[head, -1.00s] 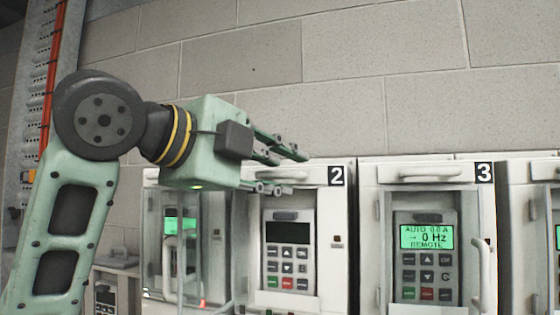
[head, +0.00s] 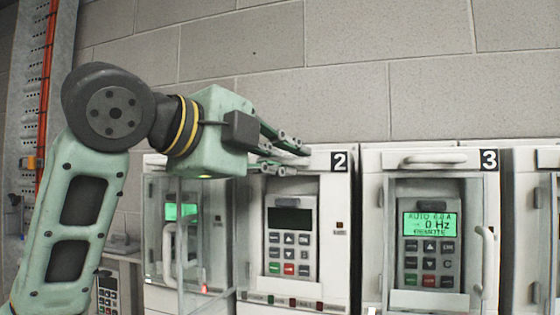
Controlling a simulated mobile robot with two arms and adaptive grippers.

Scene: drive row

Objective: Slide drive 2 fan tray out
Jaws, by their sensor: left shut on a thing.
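Drive 2 (head: 339,215) is a white cabinet with a black "2" label at its top right and a dark keypad screen. Its fan tray is at the top, and the tray's front handle is mostly hidden by my left gripper (head: 295,158). My right gripper does not show.
A clear door (head: 194,270) with a white handle stands left of drive 2's keypad, in front of a lit green screen. Drive 3 (head: 376,230) stands close on the right, with its own top handle (head: 432,160) and a lit display. A bare block wall (head: 330,60) rises behind.

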